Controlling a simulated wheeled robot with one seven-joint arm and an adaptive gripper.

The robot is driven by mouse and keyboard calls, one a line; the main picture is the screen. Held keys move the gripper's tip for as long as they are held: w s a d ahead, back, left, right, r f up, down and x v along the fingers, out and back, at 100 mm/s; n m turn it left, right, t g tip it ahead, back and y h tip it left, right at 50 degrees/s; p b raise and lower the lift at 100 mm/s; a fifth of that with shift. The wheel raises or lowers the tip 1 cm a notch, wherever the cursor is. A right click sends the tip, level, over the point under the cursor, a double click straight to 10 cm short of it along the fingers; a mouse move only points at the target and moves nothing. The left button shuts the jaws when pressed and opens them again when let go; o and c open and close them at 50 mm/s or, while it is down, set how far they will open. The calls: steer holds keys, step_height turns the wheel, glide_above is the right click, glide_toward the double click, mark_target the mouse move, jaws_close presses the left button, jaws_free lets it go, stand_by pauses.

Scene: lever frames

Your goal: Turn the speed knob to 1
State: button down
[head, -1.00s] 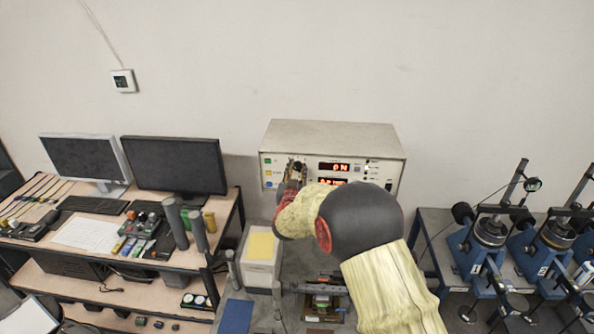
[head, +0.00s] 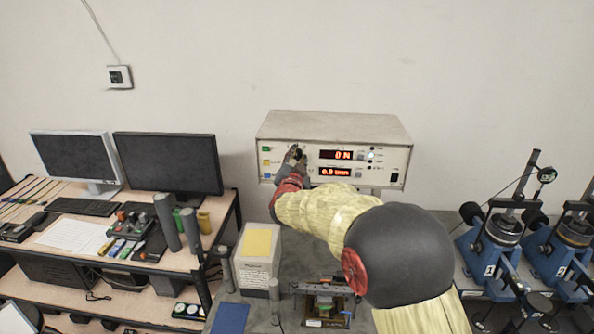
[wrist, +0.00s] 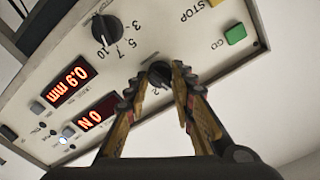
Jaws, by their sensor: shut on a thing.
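The control box (head: 330,128) stands against the wall with its panel facing me. My gripper (head: 297,160) is at the left part of the panel and hides what lies behind it there. In the wrist view the panel appears upside down. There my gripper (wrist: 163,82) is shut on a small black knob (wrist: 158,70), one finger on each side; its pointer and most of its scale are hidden. A larger black knob (wrist: 107,31) sits apart to the left, with 5, 7 and 10 printed beside it. I cannot read which knob is labelled speed.
Two red displays, the mm one (wrist: 68,82) and the N one (wrist: 97,112), lie left of the fingers in the wrist view. A green button (wrist: 235,34) is to the right. Monitors are left, blue machines right.

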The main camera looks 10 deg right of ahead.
steer(key=shift+f+m+b, duration=0.15)
steer(key=shift+m+b, duration=0.65)
steer(key=shift+b, duration=0.3)
steer(key=shift+m+b, duration=0.3)
steer(key=shift+b, duration=0.05)
steer(key=c, duration=1.5)
jaws_free()
steer(key=v, duration=1.2)
